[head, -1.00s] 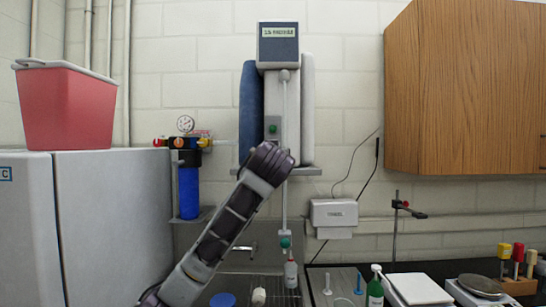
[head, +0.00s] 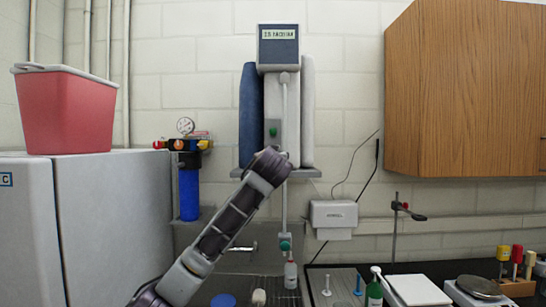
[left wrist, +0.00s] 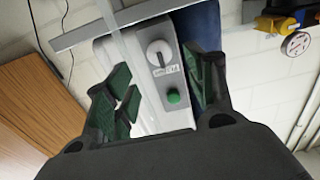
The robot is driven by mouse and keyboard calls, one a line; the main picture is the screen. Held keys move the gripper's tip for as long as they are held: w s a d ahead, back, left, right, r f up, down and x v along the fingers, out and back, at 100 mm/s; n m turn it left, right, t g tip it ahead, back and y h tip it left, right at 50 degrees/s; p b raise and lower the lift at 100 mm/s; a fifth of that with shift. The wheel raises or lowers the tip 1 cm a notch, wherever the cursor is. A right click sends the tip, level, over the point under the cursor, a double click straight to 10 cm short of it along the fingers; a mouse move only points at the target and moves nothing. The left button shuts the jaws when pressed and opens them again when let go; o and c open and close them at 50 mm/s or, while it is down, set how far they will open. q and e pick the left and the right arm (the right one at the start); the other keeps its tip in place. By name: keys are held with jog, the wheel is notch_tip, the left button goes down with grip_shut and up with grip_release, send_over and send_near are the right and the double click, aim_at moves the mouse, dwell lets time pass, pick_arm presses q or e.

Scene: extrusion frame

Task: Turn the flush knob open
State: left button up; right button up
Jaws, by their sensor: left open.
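The flush knob, a round white dial (left wrist: 159,52) with a light label beside it, sits on a grey panel (left wrist: 150,82) in the left wrist view. A green button (left wrist: 173,97) is on the same panel; it also shows in the head view (head: 273,132). My left gripper (left wrist: 160,82) is open, with dark green finger pads on either side of the panel and the knob beyond and between them. Nothing is in its jaws. In the head view my left wrist covers the knob and the gripper's fingers. My right gripper is not in view.
The panel belongs to a wall-mounted unit with a display (head: 278,46) and side cylinders, the blue one (head: 249,112) at left. A shelf (head: 305,173) runs below it. A blue filter (head: 189,190) with a gauge hangs to the left. A wooden cabinet (head: 455,90) is at right.

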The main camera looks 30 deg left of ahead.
pick_arm(q)
jog(key=p+x, duration=0.2)
jog(key=x, duration=0.6)
jog(key=shift+p, duration=0.35)
jog(key=shift+s, duration=0.1)
jog(key=shift+c, duration=0.3)
jog(key=c, duration=1)
